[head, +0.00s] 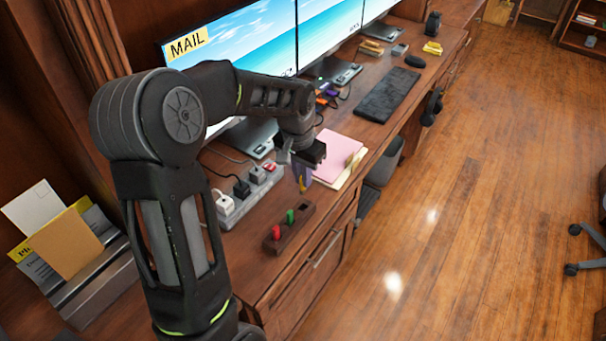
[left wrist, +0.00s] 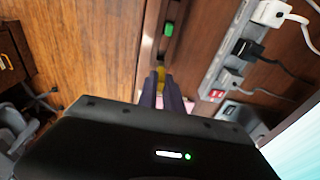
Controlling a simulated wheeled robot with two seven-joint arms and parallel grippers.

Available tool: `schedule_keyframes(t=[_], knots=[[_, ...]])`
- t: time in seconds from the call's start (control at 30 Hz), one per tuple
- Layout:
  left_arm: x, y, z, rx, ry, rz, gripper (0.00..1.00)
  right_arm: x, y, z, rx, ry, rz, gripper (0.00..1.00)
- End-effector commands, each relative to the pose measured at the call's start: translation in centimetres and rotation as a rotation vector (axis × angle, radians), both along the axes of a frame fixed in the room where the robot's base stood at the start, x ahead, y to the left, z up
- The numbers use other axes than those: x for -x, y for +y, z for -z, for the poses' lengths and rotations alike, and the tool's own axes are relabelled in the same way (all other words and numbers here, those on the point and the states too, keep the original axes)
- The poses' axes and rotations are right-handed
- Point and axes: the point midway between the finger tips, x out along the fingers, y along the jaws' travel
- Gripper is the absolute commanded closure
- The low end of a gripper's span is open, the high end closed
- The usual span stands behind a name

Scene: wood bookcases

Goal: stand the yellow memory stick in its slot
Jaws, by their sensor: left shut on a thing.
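The yellow memory stick (head: 302,185) hangs upright between the fingertips of my left gripper (head: 302,176). The gripper is shut on it. In the left wrist view the yellow stick (left wrist: 161,71) shows between the purple-grey fingers (left wrist: 165,88). The dark wood slot block (head: 289,228) lies near the front edge of the desk. A red stick (head: 276,232) and a green stick (head: 290,216) stand in it. In the head view the held stick is above and beyond the green one, near the block's far end. The gap below the stick cannot be judged. My right gripper is out of view.
A power strip (head: 240,200) with plugs and cables runs along the desk left of the block. A pink folder (head: 338,158) lies just beyond. Monitors (head: 260,40) and a keyboard (head: 392,94) stand further back. Open floor lies to the right.

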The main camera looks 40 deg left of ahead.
Motion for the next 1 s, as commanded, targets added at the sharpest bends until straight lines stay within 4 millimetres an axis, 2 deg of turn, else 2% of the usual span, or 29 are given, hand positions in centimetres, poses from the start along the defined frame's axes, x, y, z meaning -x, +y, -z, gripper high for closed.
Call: schedule_keyframes(t=[0.2,0.43,1.0], knots=[[0.0,0.0,2.4,0.000,0.001,0.000,1.00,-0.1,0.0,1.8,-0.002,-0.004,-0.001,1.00],[0.0,0.0,4.1,0.000,0.001,0.000,1.00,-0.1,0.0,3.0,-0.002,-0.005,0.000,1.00],[0.0,0.0,4.6,0.000,0.000,0.000,1.00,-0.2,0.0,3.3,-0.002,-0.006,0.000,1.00]])
